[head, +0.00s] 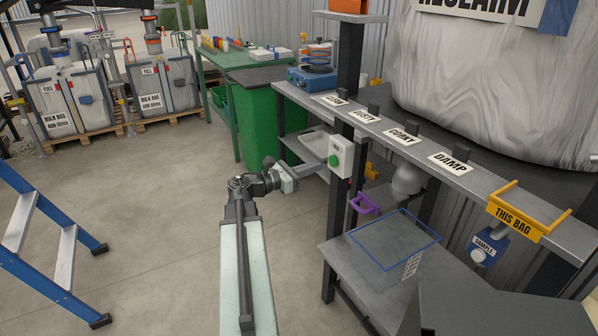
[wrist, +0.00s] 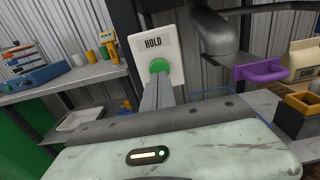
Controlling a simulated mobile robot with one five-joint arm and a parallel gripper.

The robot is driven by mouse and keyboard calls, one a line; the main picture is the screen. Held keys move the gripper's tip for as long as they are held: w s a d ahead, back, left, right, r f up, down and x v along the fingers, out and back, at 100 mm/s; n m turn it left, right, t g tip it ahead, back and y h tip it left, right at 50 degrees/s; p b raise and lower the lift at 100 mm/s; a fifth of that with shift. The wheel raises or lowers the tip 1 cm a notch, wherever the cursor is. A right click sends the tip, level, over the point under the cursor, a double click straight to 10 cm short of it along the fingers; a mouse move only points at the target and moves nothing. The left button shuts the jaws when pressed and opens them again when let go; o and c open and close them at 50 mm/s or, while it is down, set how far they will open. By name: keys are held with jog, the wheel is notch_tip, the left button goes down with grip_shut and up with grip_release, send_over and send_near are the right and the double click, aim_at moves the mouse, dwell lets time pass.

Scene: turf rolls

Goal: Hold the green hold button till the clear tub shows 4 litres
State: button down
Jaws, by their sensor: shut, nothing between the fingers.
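The green hold button (head: 334,160) is on a white box on a dark post. In the wrist view the green button (wrist: 158,66) sits below the word HOLD. My gripper (head: 325,162) is shut and empty, its fingertips right at the button; I cannot tell whether they press it. The shut fingers also show in the wrist view (wrist: 158,84), covering the button's lower part. The clear tub (head: 437,240) has a blue rim and stands on a grey table under the spout (head: 406,180). Its white scale label (head: 411,265) is too small to read, and I see no clear fill level.
A purple handle (head: 364,204) sticks out by the spout. A shelf with labels such as DAMP (head: 451,163) runs above. A green bin (head: 258,120) stands behind my arm. A blue stepladder (head: 45,240) stands at left, with open floor between.

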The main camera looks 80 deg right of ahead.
aim_at(332, 162)
jog(key=shift+x, duration=1.85)
jog(key=shift+s+d, duration=0.25)
jog(key=shift+d, duration=0.05)
jog(key=shift+s+d+r, duration=0.15)
jog(key=shift+s+d, duration=0.2)
jog(key=shift+s, duration=0.1)
jog(key=shift+s+d, duration=0.1)
jog(key=shift+s, duration=0.1)
dwell(5.2)
